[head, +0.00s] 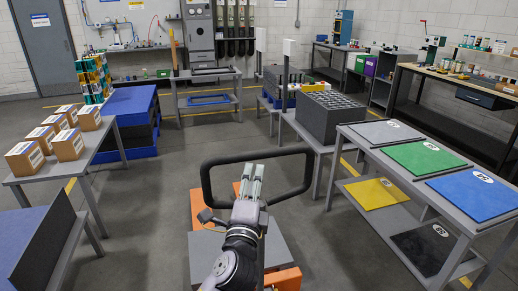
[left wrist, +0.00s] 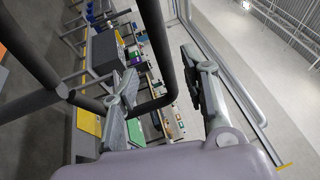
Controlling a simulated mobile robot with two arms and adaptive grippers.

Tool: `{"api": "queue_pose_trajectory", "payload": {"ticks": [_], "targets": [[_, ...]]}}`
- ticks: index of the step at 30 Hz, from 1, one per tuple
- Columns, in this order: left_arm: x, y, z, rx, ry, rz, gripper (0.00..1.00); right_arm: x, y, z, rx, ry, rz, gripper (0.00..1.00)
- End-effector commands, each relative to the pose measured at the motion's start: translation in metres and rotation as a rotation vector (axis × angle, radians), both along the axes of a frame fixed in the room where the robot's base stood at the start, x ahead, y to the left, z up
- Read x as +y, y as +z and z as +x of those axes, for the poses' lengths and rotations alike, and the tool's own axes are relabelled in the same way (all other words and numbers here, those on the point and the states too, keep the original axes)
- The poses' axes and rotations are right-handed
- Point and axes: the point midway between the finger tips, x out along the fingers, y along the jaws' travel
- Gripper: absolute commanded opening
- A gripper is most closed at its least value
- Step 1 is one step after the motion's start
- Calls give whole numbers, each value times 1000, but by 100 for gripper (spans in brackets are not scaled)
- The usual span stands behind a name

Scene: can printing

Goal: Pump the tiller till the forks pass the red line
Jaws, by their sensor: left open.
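The tiller (head: 228,158) is a black loop handle standing at the middle front in the head view. It also shows in the left wrist view (left wrist: 152,30) as dark bars that pass between the fingers. My left gripper (head: 252,174) is open, its fingers pointing away from me inside the outline of the loop near its top bar. In the left wrist view the gripper (left wrist: 162,82) has its fingers spread apart; I cannot tell whether either touches the bar. Orange lift parts (head: 197,208) show beside my arm. The forks and a red line cannot be made out. My right gripper is not in view.
A grey table (head: 98,160) with several cartons (head: 40,138) stands left, near a blue stack (head: 128,100). A grey rack (head: 360,150) with coloured plates stands right. A dark crate (head: 330,118) sits on a table behind. The floor beyond the tiller is clear.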

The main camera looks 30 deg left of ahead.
Motion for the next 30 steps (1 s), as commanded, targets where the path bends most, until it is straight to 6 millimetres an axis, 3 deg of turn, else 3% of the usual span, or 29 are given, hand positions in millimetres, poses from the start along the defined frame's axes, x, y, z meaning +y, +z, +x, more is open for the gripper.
{"api": "queue_pose_trajectory", "payload": {"ticks": [6,13,18,27,30], "targets": [[22,13,43,-1,2,0,41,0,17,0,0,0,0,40],[38,18,76,0,0,-1,41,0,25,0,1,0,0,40],[44,18,87,0,0,-1,41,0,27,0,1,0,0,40],[45,18,89,0,-1,-2,41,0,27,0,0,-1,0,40],[45,18,89,0,-1,-2,35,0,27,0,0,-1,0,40]]}}
